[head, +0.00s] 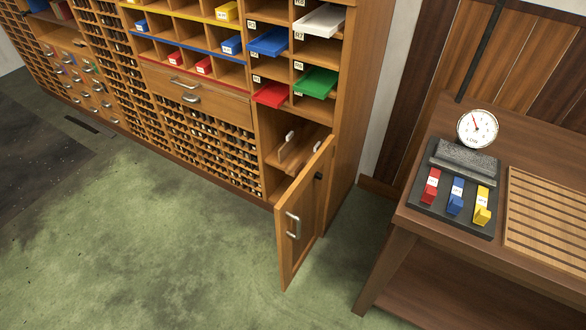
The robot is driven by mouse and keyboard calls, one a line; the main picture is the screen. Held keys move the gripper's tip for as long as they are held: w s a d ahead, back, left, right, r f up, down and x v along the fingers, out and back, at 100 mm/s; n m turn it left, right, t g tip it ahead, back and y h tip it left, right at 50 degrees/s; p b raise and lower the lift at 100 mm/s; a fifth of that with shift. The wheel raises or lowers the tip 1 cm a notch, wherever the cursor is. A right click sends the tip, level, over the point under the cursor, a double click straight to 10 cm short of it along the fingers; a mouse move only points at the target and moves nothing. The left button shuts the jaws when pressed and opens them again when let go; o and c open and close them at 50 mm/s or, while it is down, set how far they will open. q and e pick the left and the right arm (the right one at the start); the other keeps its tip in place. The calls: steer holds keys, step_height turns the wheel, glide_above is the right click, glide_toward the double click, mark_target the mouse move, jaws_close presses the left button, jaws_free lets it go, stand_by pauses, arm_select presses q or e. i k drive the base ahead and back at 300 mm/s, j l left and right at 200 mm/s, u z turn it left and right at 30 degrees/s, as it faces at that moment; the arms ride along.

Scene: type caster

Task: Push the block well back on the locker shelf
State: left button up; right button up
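A low locker (268,140) in the wooden cabinet stands open, its door (310,205) swung out toward the room with a metal handle. Inside are wooden pieces with two small pale upright parts (290,137); I cannot tell whether one of these is the block, and the deep interior is dark. A long grey block (464,160) lies on a dark tray (425,196) on the bench at right. In front of it stand red (431,186), blue (456,196) and yellow (482,206) labelled blocks. Neither of my grippers is in view.
A round dial gauge (477,128) stands behind the tray, and a slatted wooden board (545,215) lies to its right on the bench (440,240). Coloured trays, such as a green one (316,83), jut from cubbyholes above the locker.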

mark_target(295, 166)
steer(key=i+j, duration=0.2)
steer(key=i+j+z, duration=0.15)
steer(key=j, duration=0.3)
steer(key=i+j, duration=0.25)
steer(key=i+j+z, duration=0.15)
steer(key=j, duration=0.3)
steer(key=i+j, duration=0.25)
steer(key=i+j+z, duration=0.1)
steer(key=j, duration=0.35)
steer(key=i+j+z, duration=0.1)
steer(key=i+j, duration=0.15)
steer(key=j, duration=0.15)
steer(key=i+j, duration=0.15)
steer(key=j, duration=0.25)
steer(key=z, duration=0.05)
